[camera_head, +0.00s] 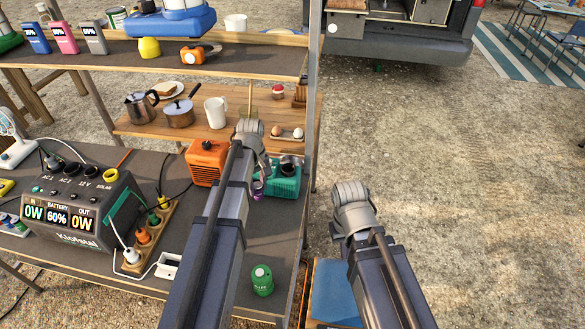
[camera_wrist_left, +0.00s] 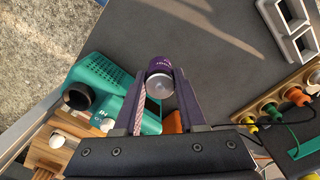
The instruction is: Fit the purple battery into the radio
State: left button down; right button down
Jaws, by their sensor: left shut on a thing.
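The purple battery (camera_head: 258,184) is a short cylinder with a pale round end. My left gripper (camera_head: 261,178) is shut on it; the left wrist view shows the battery (camera_wrist_left: 160,68) between the fingertips (camera_wrist_left: 160,80). The teal radio (camera_head: 286,178) stands on the workbench just right of the gripper. In the left wrist view the radio (camera_wrist_left: 118,75) lies left of and below the battery, partly hidden by a finger. I cannot tell whether battery and radio touch. My right gripper (camera_head: 352,210) is over the ground right of the bench; its fingers are hidden.
An orange box (camera_head: 207,158) stands left of the radio. A power station (camera_head: 75,205) and a socket strip (camera_head: 150,235) are further left. A green can (camera_head: 262,280) stands near the front. A shelf with eggs (camera_head: 290,134) and pots is behind. A post (camera_head: 312,120) rises at right.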

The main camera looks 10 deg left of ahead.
pick_arm(q)
jog(key=w+a+r+n, duration=0.1)
jog(key=w+a+n, duration=0.15)
jog(key=a, duration=0.35)
jog(key=shift+m, duration=0.35)
jog(key=w+d, duration=1.2)
jog(key=shift+w+d+r+p, duration=0.15)
jog(key=shift+w+d+p, duration=0.05)
jog(key=shift+d+p, duration=0.2)
notch_tip(320, 180, down, 4)
jog(key=b, duration=0.3)
jog(key=shift+w+d+r, duration=0.1)
jog(key=shift+d+r, duration=0.05)
jog(key=shift+r, duration=0.05)
jog(key=shift+b, duration=0.35)
jog(key=shift+f, duration=0.2)
jog(key=shift+c, duration=2.4)
grip_release()
jog(key=shift+r, duration=0.1)
